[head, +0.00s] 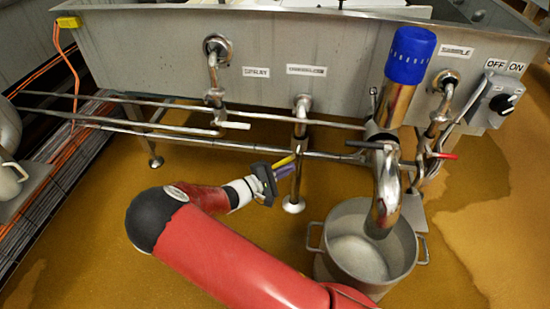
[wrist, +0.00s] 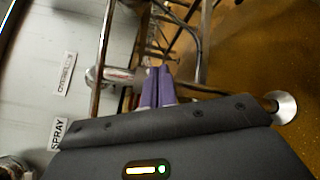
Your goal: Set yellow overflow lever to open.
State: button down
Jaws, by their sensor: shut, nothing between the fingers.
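The yellow overflow lever (head: 284,161) shows in the head view as a short yellow bar. It slants from the vertical overflow pipe (head: 301,127) down and left toward my gripper. My gripper (head: 287,170) is shut and empty, its purple fingers pointing right just below the lever, close to the pipe. I cannot tell whether they touch the lever. In the wrist view, the shut purple fingers (wrist: 157,88) stand in front of the overflow pipe (wrist: 115,76). I cannot make out the lever there; the fingers or gripper body may hide it.
A metal vat (head: 260,60) with labels stands behind. To the left is the spray pipe with its white-handled valve (head: 235,125). To the right are a blue-capped pipe (head: 409,55), black and red levers, a switch box (head: 498,100) and a pot (head: 345,255). Horizontal rails run behind my gripper.

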jog(key=w+a+r+m+g+y+p, duration=0.3)
jog(key=a+r+m+g+y+p, duration=0.15)
jog(key=a+r+m+y, duration=0.6)
jog(key=w+d+f+m+b, duration=0.2)
jog(key=d+f, duration=0.5)
jog(key=f, duration=0.4)
jog(key=shift+w+d+f+g+y+b, duration=0.2)
jog(key=shift+w+g+y+b, duration=0.15)
jog(key=shift+w+g+y, duration=0.15)
